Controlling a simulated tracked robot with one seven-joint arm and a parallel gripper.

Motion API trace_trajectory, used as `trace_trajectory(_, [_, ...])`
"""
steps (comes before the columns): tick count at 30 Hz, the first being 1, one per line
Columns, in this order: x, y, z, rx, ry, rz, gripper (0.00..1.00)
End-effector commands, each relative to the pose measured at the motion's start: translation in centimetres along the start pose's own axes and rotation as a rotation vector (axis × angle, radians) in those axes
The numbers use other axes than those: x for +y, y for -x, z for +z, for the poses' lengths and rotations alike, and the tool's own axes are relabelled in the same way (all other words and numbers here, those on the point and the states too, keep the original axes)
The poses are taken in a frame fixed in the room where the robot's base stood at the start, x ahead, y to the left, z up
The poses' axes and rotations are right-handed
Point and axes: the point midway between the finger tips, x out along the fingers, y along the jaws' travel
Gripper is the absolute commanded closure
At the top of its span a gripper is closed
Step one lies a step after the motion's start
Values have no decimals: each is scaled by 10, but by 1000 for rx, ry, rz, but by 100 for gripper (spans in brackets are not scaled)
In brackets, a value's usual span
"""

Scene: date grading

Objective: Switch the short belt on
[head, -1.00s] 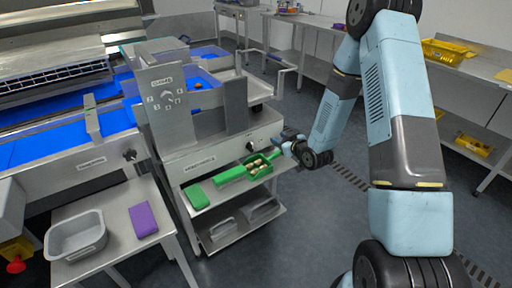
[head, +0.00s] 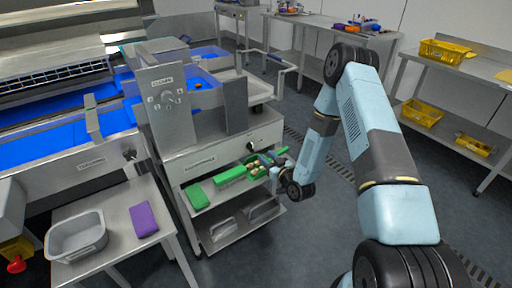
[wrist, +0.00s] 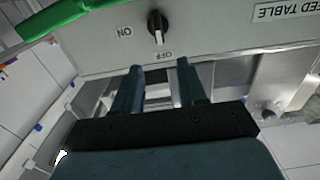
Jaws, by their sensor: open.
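A dark rotary knob (wrist: 157,27) sits on a grey panel near the top of the wrist view, between ON and OFF marks. Its pale mark points toward OFF. A partly cut-off label (wrist: 285,10) there ends in "ED TABLE". In the head view a knob (head: 249,147) shows on the middle machine's front. Another knob (head: 128,154) is on the panel beside the blue belt (head: 65,142); I cannot read which label names the short belt. My gripper (wrist: 158,72) is open and empty, apart from the panel and just below the knob in the wrist view.
Below the middle machine's panel, a shelf holds green containers (head: 198,195), close to my gripper in the head view. A side table at lower left carries a grey tub (head: 77,236) and a purple block (head: 143,219). Open floor (head: 320,235) lies to the right.

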Motion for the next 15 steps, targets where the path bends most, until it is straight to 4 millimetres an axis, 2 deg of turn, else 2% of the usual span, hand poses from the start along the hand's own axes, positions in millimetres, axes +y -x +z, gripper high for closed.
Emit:
trace_trajectory(9, [0,-57,0,1,1,1,58])
trace_trajectory(15, [1,-83,0,1,0,1,58])
